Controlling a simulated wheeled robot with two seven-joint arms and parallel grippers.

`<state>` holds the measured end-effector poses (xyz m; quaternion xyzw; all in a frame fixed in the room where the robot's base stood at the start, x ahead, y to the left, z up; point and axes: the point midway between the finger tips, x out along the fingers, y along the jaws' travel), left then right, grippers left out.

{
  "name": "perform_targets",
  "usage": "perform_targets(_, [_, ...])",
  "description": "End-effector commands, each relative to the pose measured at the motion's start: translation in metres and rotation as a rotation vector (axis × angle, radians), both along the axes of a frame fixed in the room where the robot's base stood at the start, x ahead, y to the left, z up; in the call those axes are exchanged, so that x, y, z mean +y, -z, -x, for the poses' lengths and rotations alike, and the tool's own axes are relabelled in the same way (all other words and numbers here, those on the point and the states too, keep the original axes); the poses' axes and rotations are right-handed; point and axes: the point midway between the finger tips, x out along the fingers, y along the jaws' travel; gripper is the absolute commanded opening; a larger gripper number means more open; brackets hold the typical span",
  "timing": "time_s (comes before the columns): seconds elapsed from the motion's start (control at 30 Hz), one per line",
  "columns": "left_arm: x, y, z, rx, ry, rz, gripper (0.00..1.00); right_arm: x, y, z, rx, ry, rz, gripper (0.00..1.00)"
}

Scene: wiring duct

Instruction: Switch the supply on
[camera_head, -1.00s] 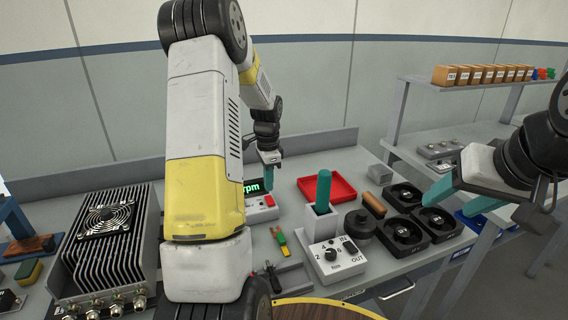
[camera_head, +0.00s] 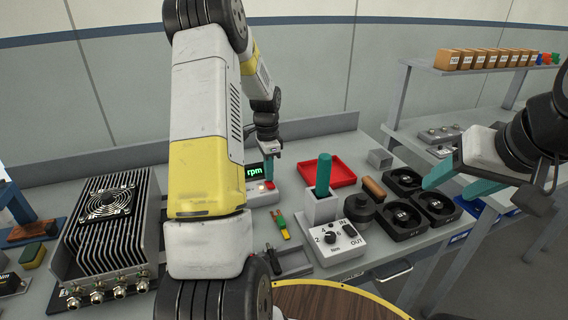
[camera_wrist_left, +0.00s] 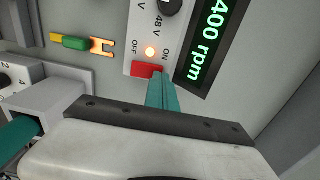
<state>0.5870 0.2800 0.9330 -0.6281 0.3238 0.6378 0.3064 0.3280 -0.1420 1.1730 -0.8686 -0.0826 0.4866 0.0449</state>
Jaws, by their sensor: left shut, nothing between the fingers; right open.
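The supply (camera_head: 260,196) is a pale box on the bench, with a dark knob marked 48 V, OFF and ON labels and a red switch. It also shows in the left wrist view (camera_wrist_left: 136,40). My right gripper (camera_head: 455,182) is open and empty at the right.
A display (camera_wrist_left: 211,45) reading 400 rpm adjoins the supply. A red tray (camera_head: 328,172), a torque tester box (camera_head: 337,243), a holder with a teal-handled tool (camera_head: 323,180) and several black fans (camera_head: 403,220) stand to its right. A finned unit (camera_head: 105,235) stands at the left.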

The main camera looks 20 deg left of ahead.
Motion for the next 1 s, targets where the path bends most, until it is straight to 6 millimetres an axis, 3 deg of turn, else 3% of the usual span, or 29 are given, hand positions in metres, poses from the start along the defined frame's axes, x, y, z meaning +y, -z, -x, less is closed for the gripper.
perform_targets(0.73, [-0.008, -0.009, 0.011, 0.001, 0.0, 0.0, 0.0, 0.0, 0.0, 0.0, 0.0, 0.0, 0.0, 0.56])
perform_targets(1.0, [-0.008, -0.047, 0.009, -0.004, 0.001, -0.002, 0.0, 0.0, 0.0, 0.0, 0.0, 0.0, 0.0, 0.56])
